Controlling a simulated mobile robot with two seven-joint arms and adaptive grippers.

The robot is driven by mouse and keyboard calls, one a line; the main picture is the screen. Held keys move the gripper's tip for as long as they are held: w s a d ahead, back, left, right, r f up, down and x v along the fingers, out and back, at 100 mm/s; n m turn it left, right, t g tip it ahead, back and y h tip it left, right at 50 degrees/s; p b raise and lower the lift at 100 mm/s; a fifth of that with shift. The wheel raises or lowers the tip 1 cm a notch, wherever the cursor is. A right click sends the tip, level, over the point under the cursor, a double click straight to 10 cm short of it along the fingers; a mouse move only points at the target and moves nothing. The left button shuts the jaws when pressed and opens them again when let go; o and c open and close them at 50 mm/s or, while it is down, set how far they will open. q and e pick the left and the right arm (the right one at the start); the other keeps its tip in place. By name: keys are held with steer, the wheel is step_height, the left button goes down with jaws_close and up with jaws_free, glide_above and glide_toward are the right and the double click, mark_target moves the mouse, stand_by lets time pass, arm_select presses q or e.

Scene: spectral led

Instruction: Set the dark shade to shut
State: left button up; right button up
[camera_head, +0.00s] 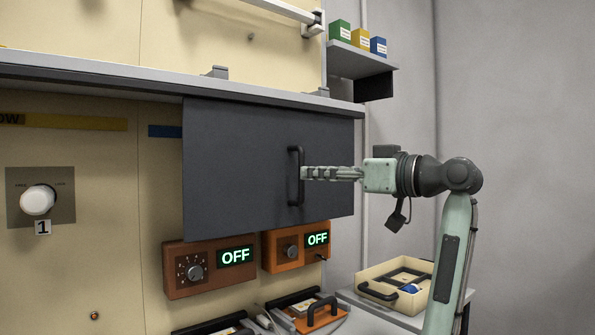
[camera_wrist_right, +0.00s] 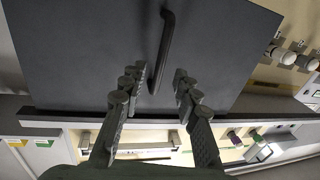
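The dark shade (camera_head: 240,165) is a flat dark grey panel hanging below the grey shelf edge in the head view. It also fills the upper part of the right wrist view (camera_wrist_right: 90,50). Its black upright bar handle (camera_head: 296,177) is near its right side; the handle also shows in the wrist view (camera_wrist_right: 166,45). My right gripper (camera_head: 306,173) is at the handle, coming from the right. In the wrist view its two fingers (camera_wrist_right: 161,82) are apart, with the handle's near end between the tips. Contact cannot be told. My left gripper is not in view.
Two orange boxes (camera_head: 177,253) with OFF displays sit below the shade. A white knob (camera_head: 38,200) is on the wall at left. A cream tray (camera_head: 372,272) with tools stands at lower right. Coloured boxes (camera_head: 360,39) stand on a small shelf at upper right.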

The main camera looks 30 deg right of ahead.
mark_target(301, 196)
steer(key=x, duration=0.5)
steer(key=shift+p, duration=0.3)
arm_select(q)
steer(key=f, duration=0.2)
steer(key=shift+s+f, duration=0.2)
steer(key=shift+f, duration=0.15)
arm_select(e)
jaws_close()
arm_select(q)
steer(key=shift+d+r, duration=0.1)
